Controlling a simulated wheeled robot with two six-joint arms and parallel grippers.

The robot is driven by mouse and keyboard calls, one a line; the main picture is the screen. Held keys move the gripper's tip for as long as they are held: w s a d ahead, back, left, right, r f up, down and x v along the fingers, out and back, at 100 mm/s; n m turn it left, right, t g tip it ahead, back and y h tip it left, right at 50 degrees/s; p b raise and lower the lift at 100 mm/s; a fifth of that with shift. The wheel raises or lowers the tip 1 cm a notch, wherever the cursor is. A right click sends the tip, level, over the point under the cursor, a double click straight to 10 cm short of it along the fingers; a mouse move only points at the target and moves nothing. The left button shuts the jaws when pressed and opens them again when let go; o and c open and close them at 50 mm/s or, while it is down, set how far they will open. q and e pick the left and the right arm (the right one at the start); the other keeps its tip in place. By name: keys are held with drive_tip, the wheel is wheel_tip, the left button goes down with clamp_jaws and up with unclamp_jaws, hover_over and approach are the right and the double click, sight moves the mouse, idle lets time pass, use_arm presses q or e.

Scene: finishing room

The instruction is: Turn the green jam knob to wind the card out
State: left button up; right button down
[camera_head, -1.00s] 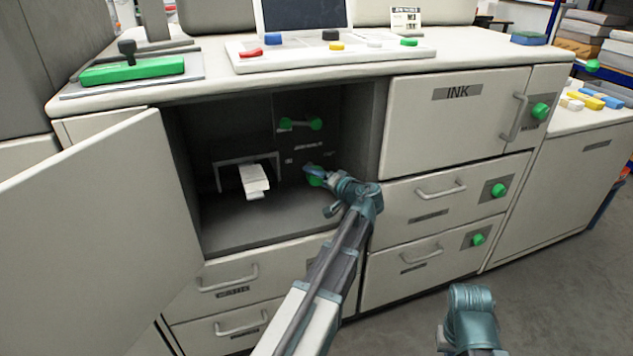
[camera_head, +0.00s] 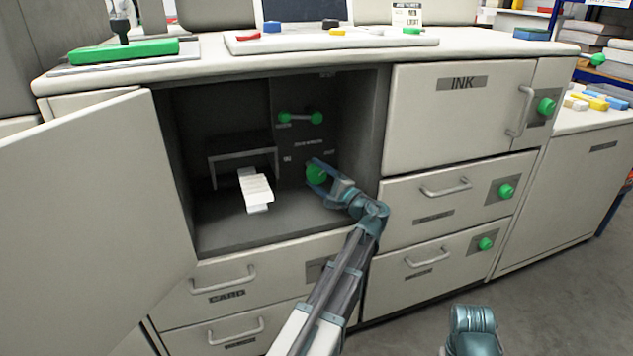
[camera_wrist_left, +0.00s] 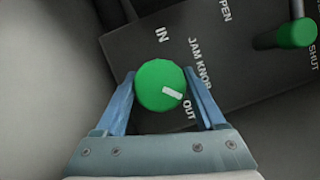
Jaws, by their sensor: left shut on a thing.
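The green jam knob (camera_head: 315,174) is on the dark panel inside the open cabinet. In the left wrist view, the knob (camera_wrist_left: 160,86) sits between the two blue fingers of my left gripper (camera_wrist_left: 161,88), which is shut on it. The knob's white mark lies on the side towards the printed word OUT. In the head view, my left gripper (camera_head: 320,172) reaches into the cabinet from below. The white card (camera_head: 255,189) sticks out of a dark slot housing, left of the knob, and tilts down at its front. My right gripper's fingers are not in view.
Above the knob is a green-ended lever (camera_head: 300,118). The cabinet door (camera_head: 90,200) stands open at the left. The INK door (camera_head: 455,115) and drawers with green knobs are at the right. The cabinet floor (camera_head: 225,230) is bare in front.

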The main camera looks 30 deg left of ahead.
use_arm(q)
drive_tip(key=shift+f+m+t+b, duration=0.1)
drive_tip(key=shift+m+t+b, duration=0.5)
drive_tip(key=shift+m, duration=0.8)
drive_tip(key=shift+m+y, duration=0.3)
drive_tip(key=o, duration=1.3)
drive_tip(key=shift+o, duration=0.2)
drive_tip(key=shift+d, duration=0.1)
drive_tip(key=b+v, duration=0.3)
drive_tip(key=v, duration=1)
drive_tip(key=shift+d, duration=0.3)
